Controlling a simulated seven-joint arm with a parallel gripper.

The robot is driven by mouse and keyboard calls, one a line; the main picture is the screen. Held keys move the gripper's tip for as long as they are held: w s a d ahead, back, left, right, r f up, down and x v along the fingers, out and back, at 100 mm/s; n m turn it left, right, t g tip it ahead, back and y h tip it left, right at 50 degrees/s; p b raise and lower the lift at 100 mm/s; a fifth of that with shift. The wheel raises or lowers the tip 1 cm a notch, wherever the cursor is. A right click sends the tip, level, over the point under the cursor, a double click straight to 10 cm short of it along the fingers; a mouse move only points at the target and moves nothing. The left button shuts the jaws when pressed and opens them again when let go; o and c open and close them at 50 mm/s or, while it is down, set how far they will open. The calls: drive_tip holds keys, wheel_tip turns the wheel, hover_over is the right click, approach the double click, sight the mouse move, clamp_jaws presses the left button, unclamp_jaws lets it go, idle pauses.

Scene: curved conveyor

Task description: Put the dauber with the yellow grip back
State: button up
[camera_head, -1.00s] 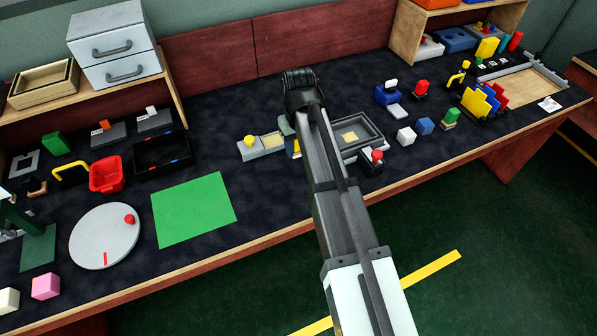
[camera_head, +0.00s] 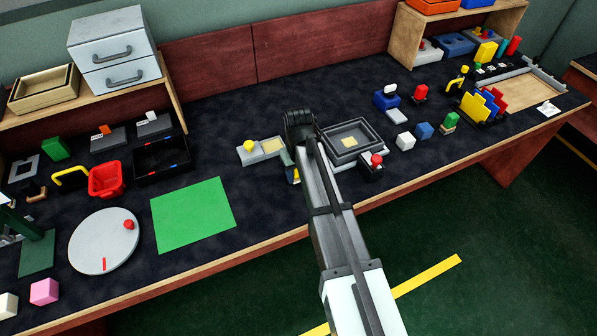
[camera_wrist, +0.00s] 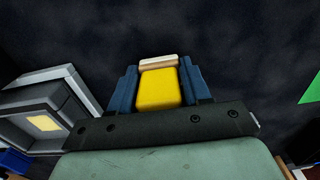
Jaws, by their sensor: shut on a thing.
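My gripper (camera_wrist: 155,88) is shut on the dauber with the yellow grip (camera_wrist: 158,90). The yellow grip sits between the two blue fingers in the wrist view, with a pale and tan end beyond it. In the head view a little of the yellow (camera_head: 296,175) shows beside my arm, left of the grey square tray; my arm hides most of the gripper. The grey tray (camera_head: 376,131) has a pale yellow patch inside; it also shows at the left of the wrist view (camera_wrist: 72,112). A grey block with a yellow knob (camera_head: 249,147) and a pale yellow square stands left of my gripper.
A grey and black piece with a red knob (camera_head: 376,160) stands at the tray's front right corner. A green mat (camera_head: 194,215) lies to the left. Dark table behind my arm is clear.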

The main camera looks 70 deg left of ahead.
drive_tip(key=shift+f, duration=0.1)
drive_tip(key=o, duration=1.2)
drive_tip(key=shift+c, duration=0.2)
wheel_tip(320, 180, up, 12)
drive_tip(key=shift+r, duration=0.15)
